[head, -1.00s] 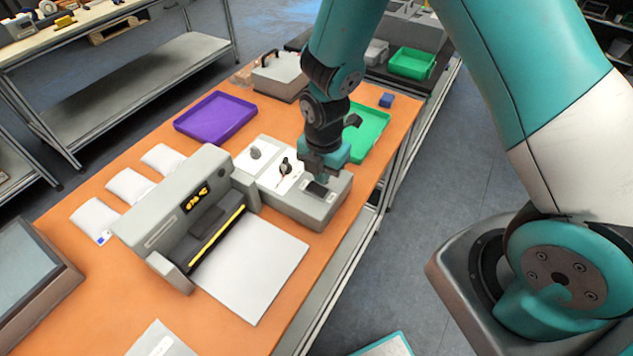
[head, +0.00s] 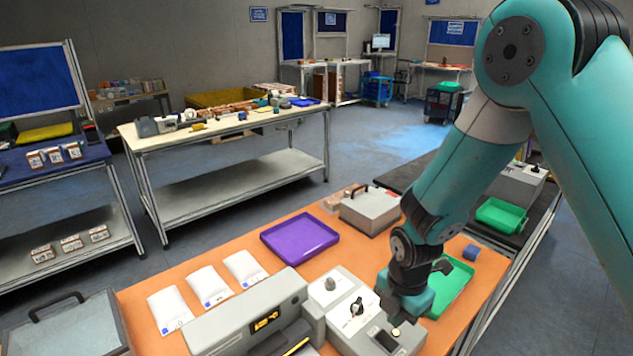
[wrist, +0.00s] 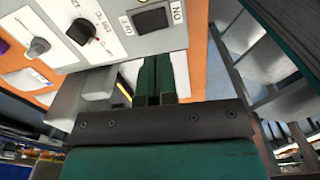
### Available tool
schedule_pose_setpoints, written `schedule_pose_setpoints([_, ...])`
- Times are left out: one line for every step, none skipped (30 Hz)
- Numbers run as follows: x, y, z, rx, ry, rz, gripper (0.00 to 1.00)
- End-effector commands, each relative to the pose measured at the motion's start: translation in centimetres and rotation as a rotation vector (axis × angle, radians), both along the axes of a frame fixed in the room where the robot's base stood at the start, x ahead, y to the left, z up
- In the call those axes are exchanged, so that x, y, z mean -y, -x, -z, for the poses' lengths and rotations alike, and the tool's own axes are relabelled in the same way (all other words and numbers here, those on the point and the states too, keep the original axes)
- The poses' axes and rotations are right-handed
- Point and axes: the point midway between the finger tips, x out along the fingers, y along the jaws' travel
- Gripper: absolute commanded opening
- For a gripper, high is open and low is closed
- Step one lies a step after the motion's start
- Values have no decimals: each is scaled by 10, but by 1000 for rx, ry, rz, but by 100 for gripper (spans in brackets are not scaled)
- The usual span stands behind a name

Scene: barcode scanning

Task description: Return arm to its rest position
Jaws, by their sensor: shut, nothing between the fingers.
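My gripper (head: 399,318) points down close to the right end of a grey control box (head: 340,338), beside a black rocker switch (head: 386,341). In the wrist view its two green fingers (wrist: 157,82) are together and empty. The same switch (wrist: 151,20), marked ON and OFF, lies just beyond the fingertips. I cannot tell whether the fingertips touch the box. My arm is bent, reaching from the right over the orange table (head: 220,262).
Round knobs (head: 357,307) stand on the box beside the grey scanner machine (head: 250,320). A purple tray (head: 300,237), green tray (head: 450,288), small blue block (head: 470,252), grey handled case (head: 370,210) and white packets (head: 208,285) lie around. Floor shows left of the table.

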Motion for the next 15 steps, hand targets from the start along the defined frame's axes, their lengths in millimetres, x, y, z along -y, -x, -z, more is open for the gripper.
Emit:
schedule_pose_setpoints([-4,1,-7,7,-21,63,0])
schedule_pose_setpoints([-7,4,-14,7,-36,116,0])
schedule_pose_setpoints([-12,8,-25,5,-62,201,0])
schedule_pose_setpoints([-15,12,-34,3,-82,274,0])
schedule_pose_setpoints([-19,18,-44,-5,-104,350,0])
schedule_pose_setpoints([-24,28,-57,-19,-133,459,0])
schedule_pose_setpoints([-27,36,-66,-31,-155,540,0])
schedule_pose_setpoints([-30,45,-76,-45,-175,621,0])
schedule_pose_setpoints([-33,58,-87,-68,-198,726,0])
schedule_pose_setpoints([-35,68,-95,-84,-215,803,0])
schedule_pose_setpoints([-37,78,-103,-102,-230,879,0])
schedule_pose_setpoints([-39,93,-111,-128,-246,973,0])
schedule_pose_setpoints([-41,104,-117,-147,-256,1040,0])
schedule_pose_setpoints([-41,114,-122,-166,-264,1105,0])
schedule_pose_setpoints([-42,128,-127,-190,-271,1181,0])
